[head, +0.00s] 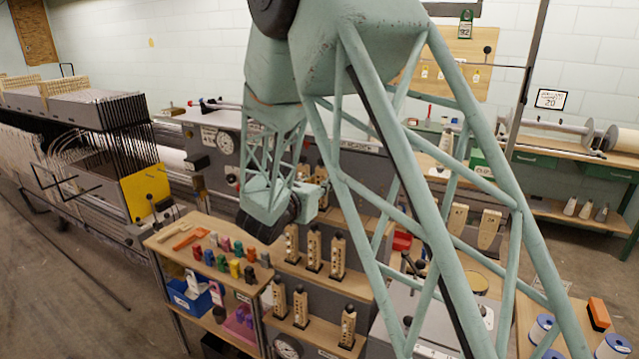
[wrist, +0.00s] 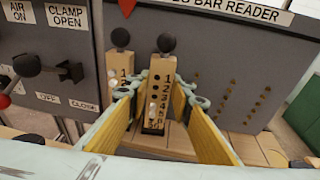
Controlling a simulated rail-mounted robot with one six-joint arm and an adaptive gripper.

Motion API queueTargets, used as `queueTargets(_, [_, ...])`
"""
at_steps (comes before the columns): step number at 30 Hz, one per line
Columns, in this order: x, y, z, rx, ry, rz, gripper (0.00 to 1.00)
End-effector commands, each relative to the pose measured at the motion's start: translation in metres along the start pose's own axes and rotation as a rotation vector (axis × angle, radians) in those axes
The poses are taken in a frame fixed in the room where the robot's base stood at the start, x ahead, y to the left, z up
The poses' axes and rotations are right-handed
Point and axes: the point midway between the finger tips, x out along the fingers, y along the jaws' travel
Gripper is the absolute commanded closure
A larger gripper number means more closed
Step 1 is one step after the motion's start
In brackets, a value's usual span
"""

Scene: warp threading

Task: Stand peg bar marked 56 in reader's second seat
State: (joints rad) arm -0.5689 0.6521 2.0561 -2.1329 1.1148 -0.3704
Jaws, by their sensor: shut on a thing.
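In the wrist view my gripper (wrist: 160,88) has its yellow-padded fingers on either side of a wooden peg bar (wrist: 158,100) and is shut on it. The bar is upright, with a black ball knob on top, pegs and holes down its face, digits along its right side and a black foot. The mark at its bottom is too small to read. A second knobbed bar (wrist: 121,66) stands just left and behind, partly hidden by the left finger. The grey bar reader (wrist: 228,62) rises behind both. Whether the held bar's foot is seated, I cannot tell.
Left of the reader is a clamp and air panel (wrist: 40,60) with a black-knobbed lever (wrist: 66,70). Light wood boards (wrist: 255,150) lie around the bars. In the head view, several more bars (head: 314,248) stand on stepped shelves below my wrist, beside a shelf of coloured pieces (head: 222,262).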

Motion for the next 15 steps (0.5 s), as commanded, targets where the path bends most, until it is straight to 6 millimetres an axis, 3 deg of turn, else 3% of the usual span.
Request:
queueTargets(12, [0.0006, 0.0000, -0.0025, 0.000, -0.001, 0.000, 0.90])
queueTargets(13, [0.0006, 0.0001, -0.0025, 0.000, -0.001, 0.000, 0.77])
queueTargets(15, [0.0006, 0.0000, -0.0025, 0.000, 0.000, 0.000, 0.71])
